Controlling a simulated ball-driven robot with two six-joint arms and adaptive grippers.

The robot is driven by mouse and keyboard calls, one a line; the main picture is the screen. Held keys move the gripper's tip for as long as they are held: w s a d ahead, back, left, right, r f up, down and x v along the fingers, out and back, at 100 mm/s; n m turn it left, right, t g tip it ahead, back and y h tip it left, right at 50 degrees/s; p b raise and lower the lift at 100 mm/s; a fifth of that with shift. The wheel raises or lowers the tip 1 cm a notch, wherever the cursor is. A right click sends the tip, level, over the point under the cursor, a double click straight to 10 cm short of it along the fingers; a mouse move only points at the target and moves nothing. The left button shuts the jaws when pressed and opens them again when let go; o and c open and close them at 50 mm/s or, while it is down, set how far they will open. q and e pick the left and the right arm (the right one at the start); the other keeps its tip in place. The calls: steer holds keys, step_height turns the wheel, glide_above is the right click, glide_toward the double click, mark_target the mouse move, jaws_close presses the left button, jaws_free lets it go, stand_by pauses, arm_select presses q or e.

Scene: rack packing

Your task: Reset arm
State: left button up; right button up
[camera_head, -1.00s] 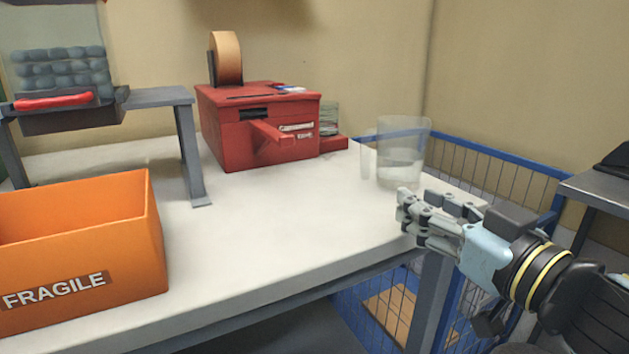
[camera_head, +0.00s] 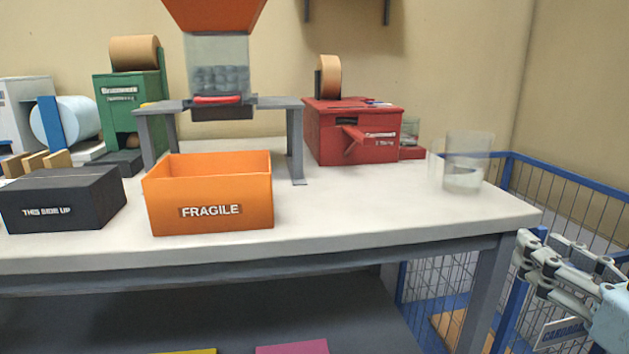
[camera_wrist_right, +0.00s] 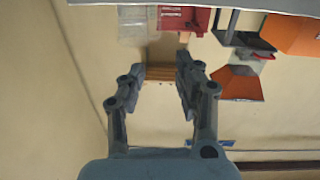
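My right gripper (camera_head: 535,262) is at the right edge of the head view, beyond the table's right front corner and apart from the table. In the right wrist view my right gripper (camera_wrist_right: 158,85) has its two fingers spread with a gap between them and nothing held. My left gripper is in neither view. A clear pitcher (camera_head: 464,165) stands upright near the right end of the white table (camera_head: 360,215), apart from the gripper. An orange FRAGILE box (camera_head: 212,212) stands open on the table's front.
A black box (camera_head: 65,200) sits left of the orange box. A grey stand (camera_head: 296,140) with a dispenser (camera_head: 218,70) is behind it. A red machine (camera_head: 352,130) and a green machine (camera_head: 130,115) stand at the back. A blue wire cage (camera_head: 575,200) stands right of the table.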

steer(key=w+d+f+m+g+h, duration=0.1)
steer(key=d+f+m+g+h, duration=0.25)
steer(key=f, duration=1.45)
steer(key=s+d+f+g, duration=0.1)
steer(key=s+f+g, duration=0.15)
steer(key=f, duration=0.65)
steer(key=s+d+f+g, duration=0.2)
steer(key=s+f, duration=0.2)
steer(key=f, duration=0.5)
steer(key=s+a+f+g+y, duration=0.15)
steer(key=s+f+g, duration=0.35)
steer(key=s+f, duration=0.95)
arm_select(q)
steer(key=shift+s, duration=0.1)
arm_select(e)
steer(key=s+a+f+n+g, duration=0.1)
steer(key=s+f, duration=0.3)
steer(key=s, duration=0.6)
steer(key=s+a+f+n+g, duration=0.2)
steer(key=s+f+g, duration=0.1)
steer(key=s, duration=0.6)
steer(key=shift+s+a+f+g+y, duration=0.2)
steer(key=shift+s+f+g+y, duration=0.15)
steer(key=shift+f, duration=0.25)
